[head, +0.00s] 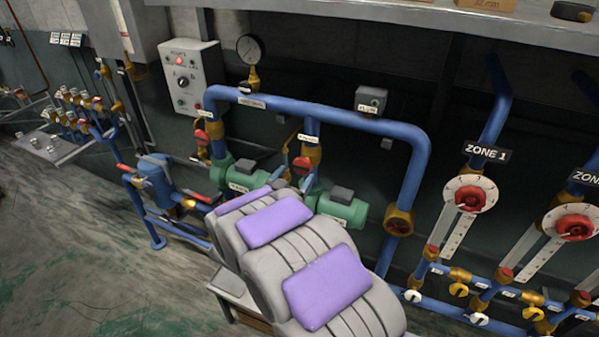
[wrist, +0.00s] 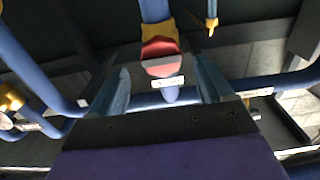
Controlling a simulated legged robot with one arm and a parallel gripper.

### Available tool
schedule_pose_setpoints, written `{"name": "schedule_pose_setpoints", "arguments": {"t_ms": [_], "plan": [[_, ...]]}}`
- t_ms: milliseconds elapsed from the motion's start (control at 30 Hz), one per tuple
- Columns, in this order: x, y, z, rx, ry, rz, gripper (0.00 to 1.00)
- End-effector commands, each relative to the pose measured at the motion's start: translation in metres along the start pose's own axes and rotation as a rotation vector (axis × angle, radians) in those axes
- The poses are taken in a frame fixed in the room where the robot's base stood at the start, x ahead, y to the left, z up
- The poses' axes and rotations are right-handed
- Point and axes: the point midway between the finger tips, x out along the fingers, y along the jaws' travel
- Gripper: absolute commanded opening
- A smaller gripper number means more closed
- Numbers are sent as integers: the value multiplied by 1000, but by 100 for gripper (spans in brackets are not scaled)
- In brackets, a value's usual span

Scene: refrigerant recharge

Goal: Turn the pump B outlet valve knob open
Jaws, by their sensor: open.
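In the head view, two red valve knobs sit on brass fittings above the green pumps: a left knob (head: 202,137) and a right knob (head: 302,164). The right one is above the right green pump (head: 342,208); the pump labels are too small to read surely. In the wrist view, my gripper (wrist: 161,64) is open, its two bluish fingers spread either side of a red knob (wrist: 162,48) on a brass fitting and blue pipe. Whether the fingers touch it I cannot tell. A small white label hangs in front, unreadable.
A blue pipe (head: 330,113) arches over the pumps, with a gauge (head: 250,49) and a grey control box (head: 192,78) at left. Zone dials (head: 469,197) and low pipework stand at right. Open floor (head: 70,235) lies at left.

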Motion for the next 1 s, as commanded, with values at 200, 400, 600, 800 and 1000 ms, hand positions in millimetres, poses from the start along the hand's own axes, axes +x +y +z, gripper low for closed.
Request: {"name": "schedule_pose_setpoints", "arguments": {"t_ms": [200,400,600,800,1000], "plan": [[24,0,2,-2,2,2,80],[44,0,1,-5,-1,0,80],[42,0,-1,-62,0,-1,76],[42,0,1,-61,0,-1,57],[42,-1,1,-61,0,-2,37]]}}
